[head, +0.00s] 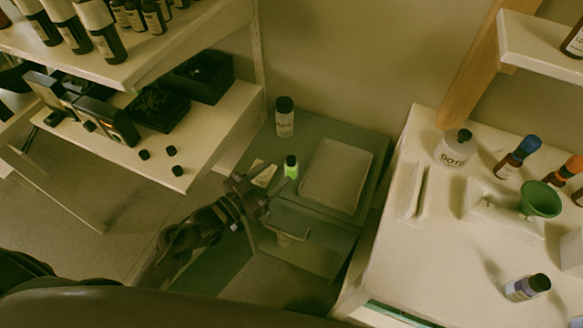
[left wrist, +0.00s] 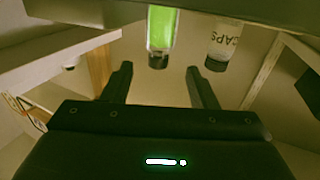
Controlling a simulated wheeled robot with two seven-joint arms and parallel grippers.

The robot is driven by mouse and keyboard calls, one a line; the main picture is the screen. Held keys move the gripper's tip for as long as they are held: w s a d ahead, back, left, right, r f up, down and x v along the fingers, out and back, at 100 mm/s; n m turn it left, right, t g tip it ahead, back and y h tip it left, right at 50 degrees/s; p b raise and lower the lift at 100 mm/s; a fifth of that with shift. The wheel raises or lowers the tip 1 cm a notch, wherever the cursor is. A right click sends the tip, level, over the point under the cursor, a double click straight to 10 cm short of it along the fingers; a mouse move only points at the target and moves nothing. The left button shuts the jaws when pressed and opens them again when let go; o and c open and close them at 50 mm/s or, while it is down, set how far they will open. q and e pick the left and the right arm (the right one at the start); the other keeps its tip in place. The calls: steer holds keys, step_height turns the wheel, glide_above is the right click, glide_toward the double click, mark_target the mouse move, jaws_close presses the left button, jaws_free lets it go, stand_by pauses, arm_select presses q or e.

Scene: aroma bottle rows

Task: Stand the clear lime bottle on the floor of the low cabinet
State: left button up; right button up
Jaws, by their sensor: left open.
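The clear lime bottle (head: 290,170), bright green with a black cap, stands upright on top of the low green cabinet (head: 322,137), near its front edge. In the left wrist view the bottle (left wrist: 161,30) shows cap-down, beyond the fingers. My left gripper (head: 257,192) is open and empty, just in front and left of the bottle; its fingers also show in the wrist view (left wrist: 160,88), with nothing between their tips. My right gripper is not in view.
A jar with a black cap (head: 285,120) stands behind the lime bottle. A grey tray (head: 336,175) covers the cabinet top's right. A cream worktable (head: 388,258) stands right; shelves (head: 215,120) are left.

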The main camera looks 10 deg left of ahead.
mark_target(288, 166)
arm_select(q)
steer(key=x, duration=0.6)
steer(key=shift+w+d+f, duration=0.15)
steer(key=shift+d, duration=0.1)
steer(key=shift+c, duration=0.3)
steer(key=c, duration=0.9)
steer(key=shift+f, duration=0.1)
jaws_close()
